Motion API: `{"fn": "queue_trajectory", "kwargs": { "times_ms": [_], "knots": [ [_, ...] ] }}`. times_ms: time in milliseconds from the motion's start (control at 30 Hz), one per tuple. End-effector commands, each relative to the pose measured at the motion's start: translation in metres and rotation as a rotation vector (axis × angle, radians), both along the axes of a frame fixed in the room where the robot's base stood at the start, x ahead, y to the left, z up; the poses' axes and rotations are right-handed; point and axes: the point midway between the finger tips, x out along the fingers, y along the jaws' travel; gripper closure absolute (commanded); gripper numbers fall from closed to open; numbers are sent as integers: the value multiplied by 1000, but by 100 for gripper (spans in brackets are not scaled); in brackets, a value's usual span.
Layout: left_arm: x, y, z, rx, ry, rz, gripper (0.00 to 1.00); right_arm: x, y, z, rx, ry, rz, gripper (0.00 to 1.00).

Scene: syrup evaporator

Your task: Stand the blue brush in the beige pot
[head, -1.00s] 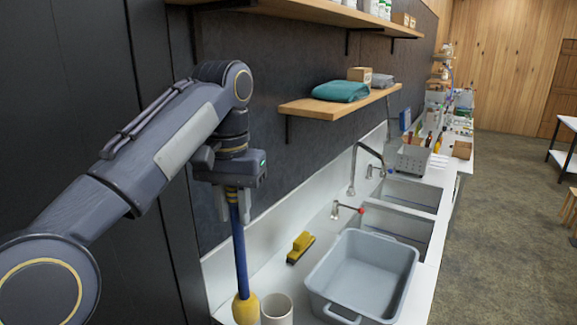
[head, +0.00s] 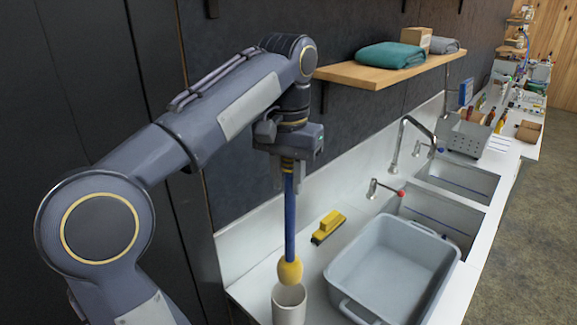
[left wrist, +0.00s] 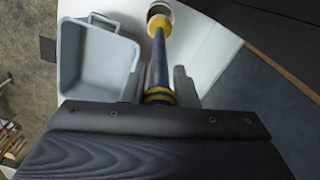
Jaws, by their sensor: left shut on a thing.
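The blue brush (head: 290,225) has a long blue handle and a yellow bulb-shaped head. It hangs upright, head down, in my left gripper (head: 288,182), which is shut on the upper handle. The beige pot (head: 289,308) stands on the white counter directly below. The brush head overlaps the pot's mouth in the head view; I cannot tell whether it is just above or slightly inside. In the left wrist view the brush (left wrist: 159,60) runs away from the gripper, its head partly covering the pot (left wrist: 158,8). My right gripper is not in view.
A grey tub (head: 385,275) stands right of the pot. A yellow scrub brush (head: 328,227) lies behind on the counter (head: 262,275). Sink basins and a red-handled tap (head: 385,190) are farther right. A wooden shelf (head: 385,72) juts from the wall beside my left arm.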

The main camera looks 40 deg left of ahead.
Motion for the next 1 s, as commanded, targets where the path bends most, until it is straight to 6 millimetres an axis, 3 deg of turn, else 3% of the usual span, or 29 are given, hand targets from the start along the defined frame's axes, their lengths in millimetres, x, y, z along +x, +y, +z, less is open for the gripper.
{"fn": "queue_trajectory", "kwargs": {
  "times_ms": [333,1000],
  "knots": [
    [-1,0,-29,-1,2,1,96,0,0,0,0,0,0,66],
    [0,0,-85,-1,0,0,96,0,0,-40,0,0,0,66]
  ]
}}
